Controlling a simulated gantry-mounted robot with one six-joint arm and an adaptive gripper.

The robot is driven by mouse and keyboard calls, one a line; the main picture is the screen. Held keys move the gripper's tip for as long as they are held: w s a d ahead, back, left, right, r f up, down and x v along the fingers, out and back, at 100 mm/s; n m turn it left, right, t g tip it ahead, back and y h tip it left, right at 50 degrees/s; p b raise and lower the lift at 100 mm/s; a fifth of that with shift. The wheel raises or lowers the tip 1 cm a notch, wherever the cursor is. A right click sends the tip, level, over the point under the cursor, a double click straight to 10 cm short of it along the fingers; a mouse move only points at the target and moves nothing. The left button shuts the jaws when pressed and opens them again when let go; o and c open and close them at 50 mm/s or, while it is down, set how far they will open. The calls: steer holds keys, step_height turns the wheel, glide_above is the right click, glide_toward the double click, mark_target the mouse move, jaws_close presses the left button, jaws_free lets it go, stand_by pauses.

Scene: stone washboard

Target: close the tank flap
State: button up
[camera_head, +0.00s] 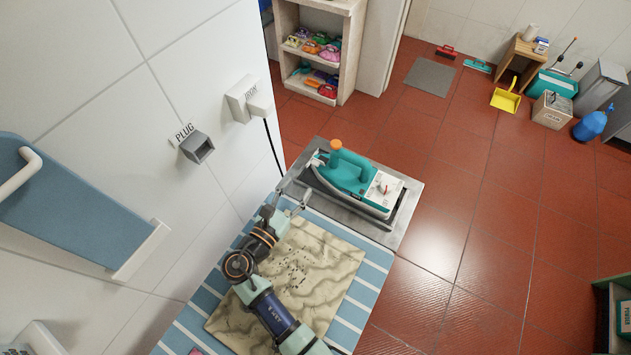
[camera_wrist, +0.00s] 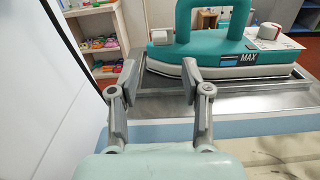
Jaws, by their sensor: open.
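A teal steam iron (camera_head: 345,172) sits on a grey metal rest at the end of the board. It also fills the upper right of the wrist view (camera_wrist: 220,50), with a white sole edge and a "MAX" mark on its side. A small pale cap-like part (camera_wrist: 159,37) stands near its left end. I cannot tell for sure which part is the tank flap, or how it stands. My gripper (camera_wrist: 158,80) is open and empty, its two fingers apart just in front of the iron's left part. In the head view my gripper (camera_head: 291,194) is left of the iron.
The metal rest (camera_head: 405,215) borders the blue-striped board (camera_head: 365,292), which carries a beige patterned cloth (camera_head: 335,265). A white tiled wall (camera_head: 190,75) with a plug socket (camera_head: 197,147) and a cord is close on the left. Open red floor lies to the right.

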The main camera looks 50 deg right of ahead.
mark_target(318, 164)
steer(key=shift+d, duration=0.1)
steer(key=b+x, duration=0.1)
steer(key=x, duration=0.7)
steer(key=shift+r, duration=0.1)
jaws_close()
